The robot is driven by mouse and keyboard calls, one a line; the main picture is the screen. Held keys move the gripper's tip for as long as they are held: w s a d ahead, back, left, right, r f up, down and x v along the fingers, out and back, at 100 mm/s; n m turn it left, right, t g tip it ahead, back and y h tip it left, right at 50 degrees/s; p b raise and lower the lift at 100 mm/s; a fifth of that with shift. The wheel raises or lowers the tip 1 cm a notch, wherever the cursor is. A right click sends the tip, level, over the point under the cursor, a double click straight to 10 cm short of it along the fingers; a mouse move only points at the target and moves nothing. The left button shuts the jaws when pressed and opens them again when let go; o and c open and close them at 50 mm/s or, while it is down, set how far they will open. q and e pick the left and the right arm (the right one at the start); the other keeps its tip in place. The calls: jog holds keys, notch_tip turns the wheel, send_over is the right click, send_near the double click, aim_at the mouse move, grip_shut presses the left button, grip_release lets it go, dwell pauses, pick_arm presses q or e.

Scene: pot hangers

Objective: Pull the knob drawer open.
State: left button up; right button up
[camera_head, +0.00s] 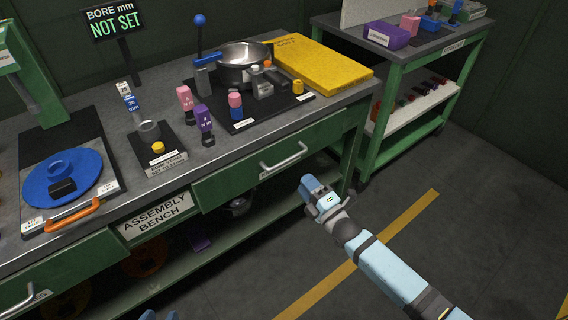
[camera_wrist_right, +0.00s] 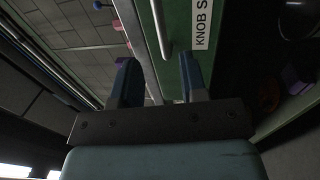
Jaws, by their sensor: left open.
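The knob drawer (camera_head: 235,181) is the green drawer in the right half of the assembly bench front, and it looks shut. Its pale bar handle (camera_head: 283,160) shows in the head view. In the right wrist view the handle (camera_wrist_right: 160,28) lies ahead, in line with the gap between the fingers, beside the label (camera_wrist_right: 201,22) reading "KNOB S". My right gripper (camera_head: 318,193) is open and empty, in front of and below the handle, apart from it. Its two fingers (camera_wrist_right: 158,85) stand apart in the wrist view. Only the tips of my left gripper (camera_head: 160,315) show at the bottom edge; it is open.
The bench top holds a blue disc (camera_head: 62,174), a metal pot (camera_head: 243,64) and a yellow case (camera_head: 320,65). A lower shelf (camera_head: 190,255) runs under the bench. A second drawer (camera_head: 75,262) is at the left. The floor (camera_head: 440,235) to the right is clear.

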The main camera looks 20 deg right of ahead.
aim_at(285, 161)
jog(key=b+x, duration=0.1)
jog(key=x, duration=0.9)
grip_shut()
